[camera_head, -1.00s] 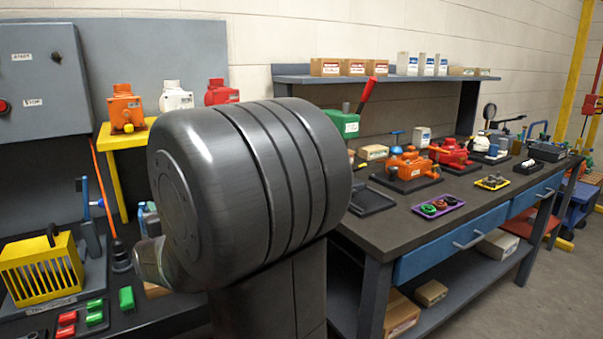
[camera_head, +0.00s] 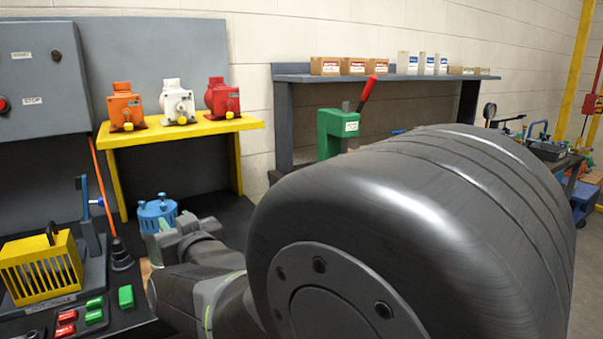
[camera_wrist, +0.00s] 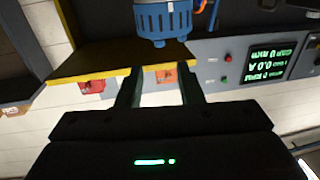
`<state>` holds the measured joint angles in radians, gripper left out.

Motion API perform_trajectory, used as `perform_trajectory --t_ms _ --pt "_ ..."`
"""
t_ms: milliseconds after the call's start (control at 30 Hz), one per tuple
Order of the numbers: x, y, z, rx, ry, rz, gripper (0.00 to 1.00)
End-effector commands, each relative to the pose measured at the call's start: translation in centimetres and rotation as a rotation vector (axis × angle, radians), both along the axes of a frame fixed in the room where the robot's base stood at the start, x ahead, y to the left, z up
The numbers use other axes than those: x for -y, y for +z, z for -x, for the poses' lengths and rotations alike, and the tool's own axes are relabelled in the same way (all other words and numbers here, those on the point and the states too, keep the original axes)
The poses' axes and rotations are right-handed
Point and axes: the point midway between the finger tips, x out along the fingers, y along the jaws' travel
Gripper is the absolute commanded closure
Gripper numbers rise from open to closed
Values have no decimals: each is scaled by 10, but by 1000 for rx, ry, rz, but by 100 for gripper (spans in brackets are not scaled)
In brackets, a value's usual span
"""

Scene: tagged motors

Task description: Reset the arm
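My gripper (camera_wrist: 160,80) is open in the wrist view, its two dark fingers apart with nothing held between them. A blue motor (camera_wrist: 163,20) is just beyond the fingertips, at the top of that view. In the head view my gripper (camera_head: 172,243) is low at centre left, close to the blue motor (camera_head: 153,212), and covers part of it. I cannot tell whether they touch. My large dark arm link fills the lower right of the head view and hides most of the right workbench.
A yellow shelf (camera_head: 190,131) holds an orange motor (camera_head: 126,107), a white motor (camera_head: 177,102) and a red motor (camera_head: 222,98). A yellow cage (camera_head: 40,270) and red and green blocks (camera_head: 94,312) are at left. A green press (camera_head: 337,128) stands behind my arm.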

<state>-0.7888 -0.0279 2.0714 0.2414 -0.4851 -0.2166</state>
Motion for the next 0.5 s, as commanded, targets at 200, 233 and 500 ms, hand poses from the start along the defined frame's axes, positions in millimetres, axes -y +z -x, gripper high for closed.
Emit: perform_trajectory --t_ms 200,233,500 --pt "19 1 24 2 1 -2 67" --pt "21 1 27 3 2 -1 67" --pt "-2 -1 -2 -1 -1 2 67"
